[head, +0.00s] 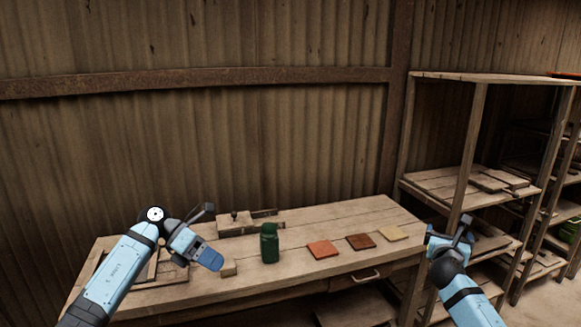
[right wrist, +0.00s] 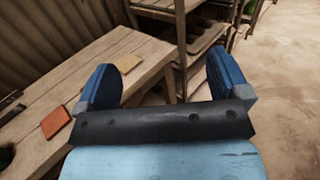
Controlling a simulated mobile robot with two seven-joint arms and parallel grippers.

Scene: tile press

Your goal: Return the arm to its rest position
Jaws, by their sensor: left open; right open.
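My left gripper (head: 208,236) is over the left part of the wooden table (head: 330,222), its fingers apart and nothing seen between them. My right gripper (head: 452,236) is just off the table's right end. In the right wrist view its two blue fingers (right wrist: 165,88) are wide apart and empty. On the table lie an orange-red tile (head: 323,249), a brown tile (head: 361,241) and a tan tile (head: 394,233) in a row. A dark green bottle-like object (head: 269,243) stands upright left of them.
A wooden press-like block (head: 236,222) sits at the table's back. A small wooden block (head: 229,268) lies near the left gripper, and a wooden frame is partly hidden behind the left arm. Wooden shelves (head: 470,182) stand at the right. Open floor (right wrist: 275,75) lies beyond them.

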